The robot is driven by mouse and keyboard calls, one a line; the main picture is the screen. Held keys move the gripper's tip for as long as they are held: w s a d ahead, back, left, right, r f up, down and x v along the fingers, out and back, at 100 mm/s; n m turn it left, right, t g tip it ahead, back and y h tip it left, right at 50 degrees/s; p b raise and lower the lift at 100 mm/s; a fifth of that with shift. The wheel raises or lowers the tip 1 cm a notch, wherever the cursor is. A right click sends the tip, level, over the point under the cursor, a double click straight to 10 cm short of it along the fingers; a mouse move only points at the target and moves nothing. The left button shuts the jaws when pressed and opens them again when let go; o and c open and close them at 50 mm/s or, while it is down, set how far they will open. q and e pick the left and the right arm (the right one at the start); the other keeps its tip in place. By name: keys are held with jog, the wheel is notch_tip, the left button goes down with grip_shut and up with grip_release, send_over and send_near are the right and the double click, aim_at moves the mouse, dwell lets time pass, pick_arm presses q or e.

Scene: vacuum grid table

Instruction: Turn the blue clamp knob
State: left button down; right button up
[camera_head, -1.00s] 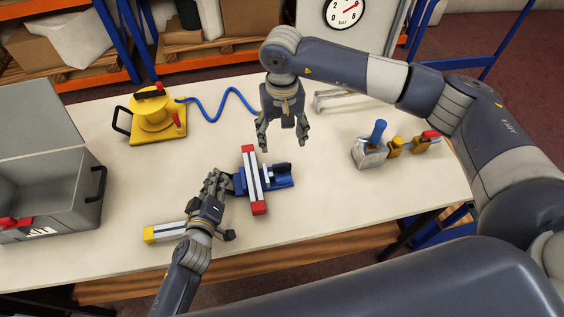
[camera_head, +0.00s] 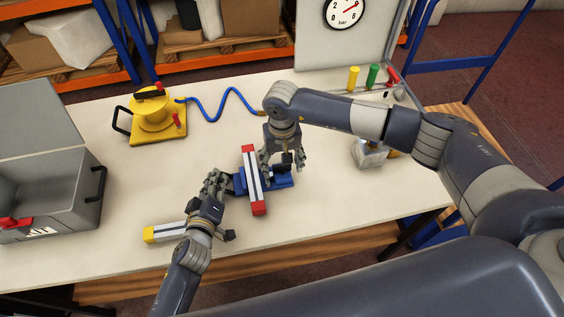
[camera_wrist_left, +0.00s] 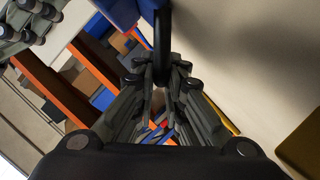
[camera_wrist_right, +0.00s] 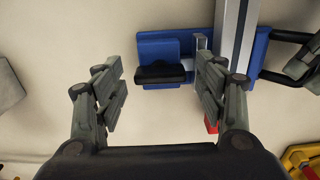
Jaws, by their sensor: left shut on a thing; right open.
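The blue clamp (camera_head: 278,180) lies on the table with a grey bar (camera_head: 253,178) with red ends across it. Its black knob (camera_wrist_right: 160,73) sits on a blue block in the right wrist view. My right gripper (camera_head: 283,162) is open above the clamp. In the right wrist view its fingers (camera_wrist_right: 164,80) stand on either side of the knob, with a gap on both sides; the height above it is hard to tell. My left gripper (camera_head: 223,180) is shut on the clamp's black handle (camera_wrist_left: 162,35) at the clamp's left end.
A bar with a yellow end (camera_head: 165,232) lies near my left wrist. A grey open case (camera_head: 60,195) stands at the left, a yellow device (camera_head: 155,115) with a blue hose at the back. A block (camera_head: 368,153) stands at the right, partly behind my right arm. Bare table lies in front.

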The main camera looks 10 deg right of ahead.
jog(key=c, duration=1.1)
jog(key=shift+o, duration=0.2)
jog(key=shift+m, duration=0.4)
